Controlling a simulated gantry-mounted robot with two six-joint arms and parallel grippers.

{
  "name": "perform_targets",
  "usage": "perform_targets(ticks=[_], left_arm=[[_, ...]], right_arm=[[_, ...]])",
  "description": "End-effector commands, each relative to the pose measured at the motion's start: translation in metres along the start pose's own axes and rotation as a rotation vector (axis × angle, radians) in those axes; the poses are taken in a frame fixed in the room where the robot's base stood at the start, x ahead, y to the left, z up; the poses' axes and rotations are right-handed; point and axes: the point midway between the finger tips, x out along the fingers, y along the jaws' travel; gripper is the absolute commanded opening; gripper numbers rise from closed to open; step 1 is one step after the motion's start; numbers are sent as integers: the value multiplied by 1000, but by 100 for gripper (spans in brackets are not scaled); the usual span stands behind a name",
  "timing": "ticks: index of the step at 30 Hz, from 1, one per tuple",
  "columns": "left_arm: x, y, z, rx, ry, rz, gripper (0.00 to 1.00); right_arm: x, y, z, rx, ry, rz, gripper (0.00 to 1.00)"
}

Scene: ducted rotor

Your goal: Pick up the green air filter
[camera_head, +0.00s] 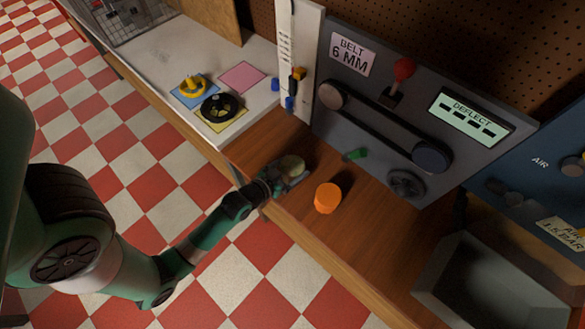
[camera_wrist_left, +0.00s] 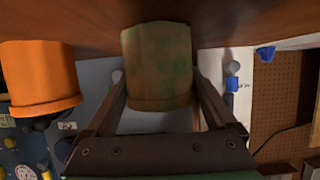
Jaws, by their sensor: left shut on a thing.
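The green air filter (camera_wrist_left: 158,62) is a short, mottled green-brown cylinder with a lip at one end. In the left wrist view it sits between the two fingers of my left gripper (camera_wrist_left: 160,82), which is shut on it. My right gripper is not in view.
An orange cylinder (camera_head: 328,198) stands close to the right of the held filter; it also shows in the left wrist view (camera_wrist_left: 40,78). A small green piece (camera_head: 355,154) lies behind, near the belt panel (camera_head: 350,125). A grey bin (camera_head: 490,280) is at the right.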

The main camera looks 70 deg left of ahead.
Motion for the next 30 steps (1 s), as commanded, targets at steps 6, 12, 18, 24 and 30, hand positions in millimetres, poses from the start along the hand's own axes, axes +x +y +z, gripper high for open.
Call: perform_targets(ticks=[6, 12, 18, 24, 30], left_arm=[[-10, 0, -25, 1, 5, -1, 29], [-49, 29, -59, 6, 6, 10, 29], [-87, 64, -72, 7, 2, 12, 29], [-120, 88, -92, 10, -8, 5, 29], [-130, 100, -91, 5, -9, -3, 29]], right_arm=[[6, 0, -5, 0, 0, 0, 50], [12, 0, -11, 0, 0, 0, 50], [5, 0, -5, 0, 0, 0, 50], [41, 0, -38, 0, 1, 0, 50], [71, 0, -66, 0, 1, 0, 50]])
